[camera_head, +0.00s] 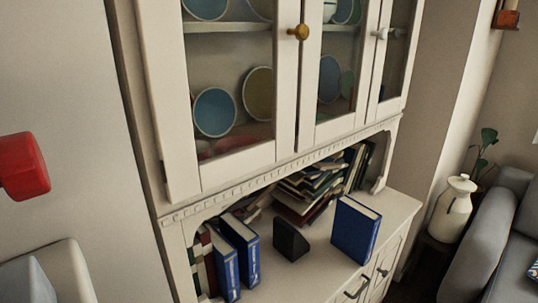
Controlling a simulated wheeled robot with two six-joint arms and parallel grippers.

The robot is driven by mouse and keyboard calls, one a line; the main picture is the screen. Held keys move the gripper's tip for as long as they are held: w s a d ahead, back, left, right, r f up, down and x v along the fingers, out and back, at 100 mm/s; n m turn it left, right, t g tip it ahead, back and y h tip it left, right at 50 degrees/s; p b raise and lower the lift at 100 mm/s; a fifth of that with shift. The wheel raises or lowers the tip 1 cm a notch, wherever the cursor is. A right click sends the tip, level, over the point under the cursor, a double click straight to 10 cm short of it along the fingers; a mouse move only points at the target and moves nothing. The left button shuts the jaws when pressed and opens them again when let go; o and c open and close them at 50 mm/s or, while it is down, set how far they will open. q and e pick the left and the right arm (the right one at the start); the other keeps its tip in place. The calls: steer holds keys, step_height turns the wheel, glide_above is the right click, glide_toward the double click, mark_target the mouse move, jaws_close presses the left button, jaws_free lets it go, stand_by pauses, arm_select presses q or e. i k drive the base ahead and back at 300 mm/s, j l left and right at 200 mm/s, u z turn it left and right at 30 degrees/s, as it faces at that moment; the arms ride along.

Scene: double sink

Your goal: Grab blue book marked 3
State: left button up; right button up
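Two blue books stand side by side on the left of the cabinet's counter, the outer one (222,268) and the inner one (241,250). A third blue book (356,230) stands upright and apart on the right of the counter. I cannot read a number on any of them, so I cannot tell which is marked 3. Neither of my grippers is in view.
A black wedge-shaped block (291,241) stands between the blue books. Other books (304,193) lie in a messy stack behind. The glass-doored upper cabinet (238,172) overhangs the counter (308,277). A cream vase (452,208) and grey sofa (488,240) are at right.

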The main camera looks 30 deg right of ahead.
mark_target(355, 227)
steer(key=k+l+z, duration=0.1)
steer(key=l+z, duration=0.55)
steer(key=z, duration=0.15)
steer(key=l+z, duration=0.35)
